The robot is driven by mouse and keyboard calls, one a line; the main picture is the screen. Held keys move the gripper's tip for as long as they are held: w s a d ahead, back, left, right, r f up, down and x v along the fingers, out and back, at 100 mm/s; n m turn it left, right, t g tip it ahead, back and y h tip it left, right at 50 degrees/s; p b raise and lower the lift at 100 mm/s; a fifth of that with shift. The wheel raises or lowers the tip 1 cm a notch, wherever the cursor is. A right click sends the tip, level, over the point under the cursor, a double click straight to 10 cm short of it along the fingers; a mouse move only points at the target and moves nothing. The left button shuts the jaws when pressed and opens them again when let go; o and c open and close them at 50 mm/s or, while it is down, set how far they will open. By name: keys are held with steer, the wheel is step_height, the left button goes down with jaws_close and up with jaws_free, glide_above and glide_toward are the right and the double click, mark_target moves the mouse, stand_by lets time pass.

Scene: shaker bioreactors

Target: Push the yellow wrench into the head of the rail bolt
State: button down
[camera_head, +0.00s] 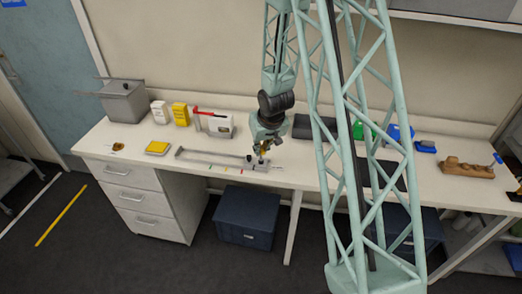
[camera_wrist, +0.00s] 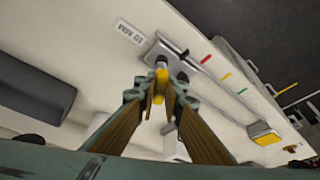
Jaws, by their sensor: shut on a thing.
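My gripper (camera_head: 262,155) is over the bench at the right end of a grey rail (camera_head: 215,164). In the wrist view its fingers (camera_wrist: 157,97) are closed around the yellow wrench (camera_wrist: 161,80), which shows as a small yellow piece between the tips. The end of the rail (camera_wrist: 165,48) lies just past the fingertips, with dark round parts (camera_wrist: 183,76) beside the wrench. I cannot tell which part is the bolt head, or whether the wrench touches it.
A wooden block (camera_head: 468,170) lies at the right.

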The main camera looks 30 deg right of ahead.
steer(key=shift+f, duration=0.1)
steer(key=c, duration=2.7)
jaws_free()
steer(key=shift+r, duration=0.2)
steer(key=shift+v, duration=4.9)
steer(key=shift+s+a+r, duration=0.15)
steer(key=shift+s+r, duration=0.15)
steer(key=shift+r, duration=0.2)
steer(key=shift+s+r, duration=0.1)
steer(key=shift+r, duration=0.25)
